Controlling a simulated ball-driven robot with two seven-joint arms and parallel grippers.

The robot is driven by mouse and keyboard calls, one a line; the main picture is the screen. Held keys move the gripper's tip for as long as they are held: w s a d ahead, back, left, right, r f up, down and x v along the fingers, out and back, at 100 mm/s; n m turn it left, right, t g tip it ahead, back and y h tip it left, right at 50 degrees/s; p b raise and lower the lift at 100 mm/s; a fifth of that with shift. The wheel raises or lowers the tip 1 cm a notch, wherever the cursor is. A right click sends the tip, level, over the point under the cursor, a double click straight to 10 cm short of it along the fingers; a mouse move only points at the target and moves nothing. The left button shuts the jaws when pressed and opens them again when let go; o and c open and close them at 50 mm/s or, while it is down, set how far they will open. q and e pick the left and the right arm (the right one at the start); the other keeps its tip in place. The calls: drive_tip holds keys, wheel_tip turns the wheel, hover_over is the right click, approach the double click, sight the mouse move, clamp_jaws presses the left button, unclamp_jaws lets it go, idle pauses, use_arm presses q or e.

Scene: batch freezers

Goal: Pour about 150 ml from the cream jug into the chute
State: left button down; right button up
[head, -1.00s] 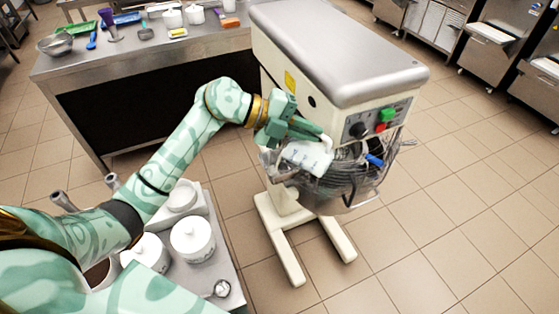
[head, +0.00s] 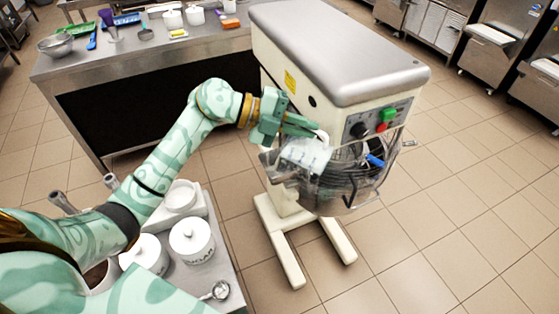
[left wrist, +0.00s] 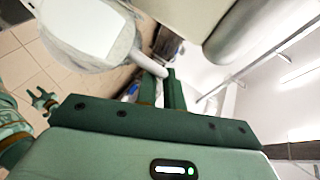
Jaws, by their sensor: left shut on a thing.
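The clear chute (head: 272,166) is at the left of the guard, beside and partly overlapping the jug. I cannot make out any stream or the cream level. My right gripper (left wrist: 42,100) shows small at the left wrist view's left edge, fingers apart.
The mixer (head: 335,55) has a clear guard over its bowl (head: 345,190) and control buttons in front. A cart with lidded white pots (head: 192,240) and a scoop (head: 218,291) stands lower left. A steel table (head: 185,48) with utensils is behind.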

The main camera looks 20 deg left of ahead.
sight(325, 135)
use_arm(q)
drive_tip(key=shift+a+r+h, duration=0.1)
drive_tip(key=shift+a+h, duration=0.2)
drive_tip(key=d+y+p, duration=0.1)
drive_tip(key=p, duration=0.2)
drive_tip(key=d+r+y+p, duration=0.1)
drive_tip(key=d+y+p, duration=0.1)
drive_tip(key=p, duration=0.1)
drive_tip(key=shift+d+r+m+p, duration=0.2)
drive_tip(key=shift+m+p, duration=0.15)
drive_tip(key=shift+m, duration=0.05)
drive_tip(key=shift+s+d+f+y+p, duration=0.1)
drive_tip(key=shift+d+f+y+p, duration=0.25)
drive_tip(key=shift+f+y, duration=0.2)
drive_tip(key=shift+f, duration=0.2)
drive_tip(key=shift+a+f+h, duration=0.1)
drive_tip(key=shift+h, duration=0.15)
